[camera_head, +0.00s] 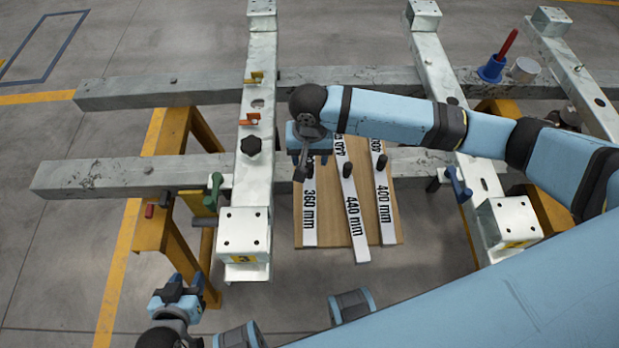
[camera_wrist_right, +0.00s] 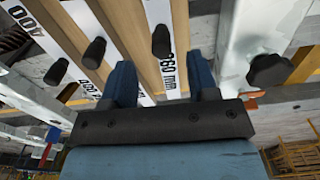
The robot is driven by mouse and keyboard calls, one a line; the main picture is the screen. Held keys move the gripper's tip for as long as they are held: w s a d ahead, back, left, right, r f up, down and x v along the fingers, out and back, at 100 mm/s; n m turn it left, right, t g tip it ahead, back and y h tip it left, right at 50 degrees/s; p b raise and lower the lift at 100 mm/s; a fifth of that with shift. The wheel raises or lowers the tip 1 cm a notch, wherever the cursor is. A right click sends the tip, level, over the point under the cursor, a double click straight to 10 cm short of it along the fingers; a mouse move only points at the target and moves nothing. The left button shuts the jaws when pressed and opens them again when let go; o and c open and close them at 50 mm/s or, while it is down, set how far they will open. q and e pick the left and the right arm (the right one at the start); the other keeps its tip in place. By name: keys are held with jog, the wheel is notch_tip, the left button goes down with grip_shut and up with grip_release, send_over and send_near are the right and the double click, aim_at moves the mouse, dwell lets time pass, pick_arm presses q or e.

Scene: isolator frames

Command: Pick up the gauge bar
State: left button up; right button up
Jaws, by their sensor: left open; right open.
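Three white gauge bars lie side by side on a wooden board (camera_head: 283,239), each with a black knob. They are marked 360 mm (camera_head: 309,222), 440 mm (camera_head: 353,222) and 400 mm (camera_head: 384,207). My right gripper (camera_head: 303,168) is over the far end of the 360 mm bar and hides part of it. In the right wrist view my right gripper (camera_wrist_right: 162,75) is open, and the 360 mm bar (camera_wrist_right: 181,45) with its knob (camera_wrist_right: 161,40) shows beyond and between the fingers. I cannot tell whether they touch. My left gripper (camera_head: 178,290) is open and empty at the lower left.
Galvanized steel beams form a frame around the board; an upright-running beam (camera_head: 258,130) with a black knob (camera_head: 250,145) stands just left of the right gripper. A green clamp (camera_head: 215,190) and blue clamp (camera_head: 458,185) sit on the frame. A blue cup (camera_head: 491,70) is at upper right.

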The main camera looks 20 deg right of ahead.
aim_at(309, 165)
jog(key=f, duration=0.6)
jog(key=shift+w+f+b, duration=0.25)
jog(key=shift+f+b, duration=0.1)
jog(key=shift+r, duration=0.1)
grip_shut()
